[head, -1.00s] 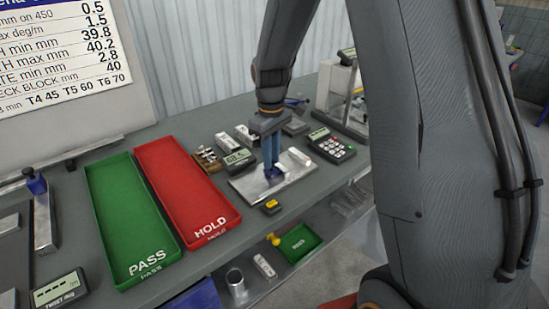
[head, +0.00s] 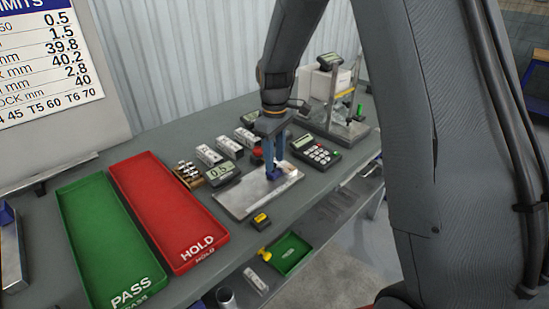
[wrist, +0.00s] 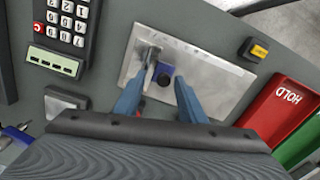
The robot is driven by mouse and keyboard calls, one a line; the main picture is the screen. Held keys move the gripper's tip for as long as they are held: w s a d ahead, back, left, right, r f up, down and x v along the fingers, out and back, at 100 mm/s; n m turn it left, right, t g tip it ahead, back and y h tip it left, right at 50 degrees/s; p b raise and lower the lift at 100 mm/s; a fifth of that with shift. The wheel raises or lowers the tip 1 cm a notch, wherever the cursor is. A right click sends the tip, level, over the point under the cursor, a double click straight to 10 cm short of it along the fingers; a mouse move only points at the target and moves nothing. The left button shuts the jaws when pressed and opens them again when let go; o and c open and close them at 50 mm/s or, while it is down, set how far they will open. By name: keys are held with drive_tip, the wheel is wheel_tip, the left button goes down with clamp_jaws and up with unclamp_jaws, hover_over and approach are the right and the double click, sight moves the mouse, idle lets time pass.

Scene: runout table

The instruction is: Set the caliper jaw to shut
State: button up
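The caliper appears as a bright metal plate (head: 232,200) lying on the bench, with a blue jaw block (wrist: 165,70) and a metal upright piece (wrist: 151,50) beside it in the wrist view. A small display (head: 222,173) left of the plate reads about 0.5. My gripper (head: 273,173) points down over the plate. In the wrist view my gripper (wrist: 164,75) has its blue fingers apart, one on each side of the blue block. Whether a finger touches the block cannot be told. In the head view the fingers largely hide the block.
Red HOLD tray (head: 205,243) and green PASS tray (head: 72,205) lie left of the plate. A keypad (head: 317,154) stands close on its right. A small yellow-and-black item (head: 260,219) sits at the front edge. Small white boxes (head: 228,146) stand behind.

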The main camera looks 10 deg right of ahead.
drive_tip(key=shift+a+r, duration=0.1)
drive_tip(key=shift+r, duration=0.35)
wheel_tip(320, 180, up, 7)
drive_tip(key=b, duration=0.2)
drive_tip(key=s+d+f+m, duration=0.2)
drive_tip(key=s+f+m, duration=0.1)
drive_tip(key=s, duration=0.8)
drive_tip(key=s+d+f+m+t, duration=0.1)
drive_tip(key=s+f+m, duration=0.3)
drive_tip(key=s, duration=0.7)
drive_tip(key=shift+d+m+b, duration=0.3)
drive_tip(key=shift+d+m, duration=0.4)
drive_tip(key=shift+m, duration=0.3)
